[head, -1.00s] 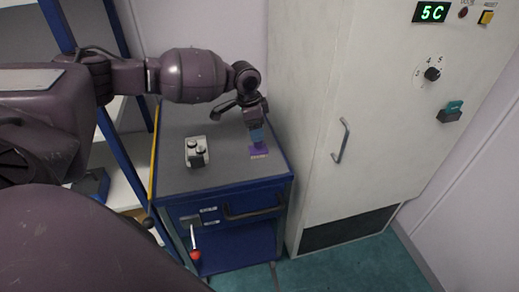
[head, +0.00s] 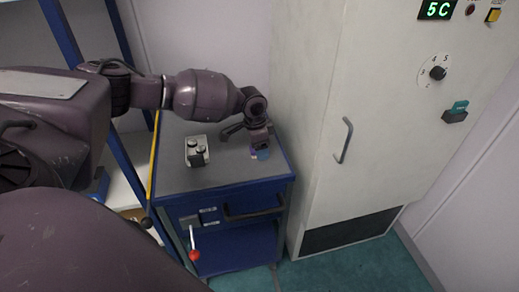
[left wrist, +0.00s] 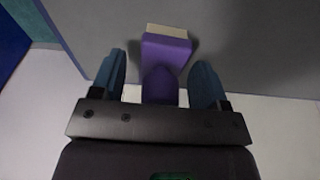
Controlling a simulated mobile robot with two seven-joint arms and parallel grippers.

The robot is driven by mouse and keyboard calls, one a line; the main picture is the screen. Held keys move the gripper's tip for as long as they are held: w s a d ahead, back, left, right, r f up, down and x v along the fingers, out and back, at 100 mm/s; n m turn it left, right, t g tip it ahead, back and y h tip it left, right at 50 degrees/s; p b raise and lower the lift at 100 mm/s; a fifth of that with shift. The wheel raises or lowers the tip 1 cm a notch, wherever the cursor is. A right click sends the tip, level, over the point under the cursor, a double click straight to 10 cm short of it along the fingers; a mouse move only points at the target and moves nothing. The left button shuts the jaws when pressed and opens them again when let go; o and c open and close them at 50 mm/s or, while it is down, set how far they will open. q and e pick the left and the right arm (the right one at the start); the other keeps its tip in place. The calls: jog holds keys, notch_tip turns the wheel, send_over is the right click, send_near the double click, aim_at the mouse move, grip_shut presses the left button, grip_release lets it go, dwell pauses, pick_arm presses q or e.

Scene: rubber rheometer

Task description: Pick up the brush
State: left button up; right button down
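The brush has a purple handle and head with a pale bristle edge. In the left wrist view the brush (left wrist: 166,52) lies between the fingers, its handle running back toward the palm. In the head view it is mostly hidden by my left gripper (head: 260,152), which is low over the right part of the cart top. In the left wrist view the blue fingers of my left gripper (left wrist: 156,72) are apart, with a gap on each side of the handle. My right gripper is not in view.
A grey block with black knobs (head: 196,151) sits on the blue cart's grey top (head: 185,180), left of the gripper. A tall pale cabinet (head: 385,130) stands right of the cart. A red-knobbed lever (head: 193,250) is at the cart's front.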

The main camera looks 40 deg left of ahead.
pick_arm(q)
jog(key=c, duration=0.9)
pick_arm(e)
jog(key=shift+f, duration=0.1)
pick_arm(q)
jog(key=shift+r, duration=0.1)
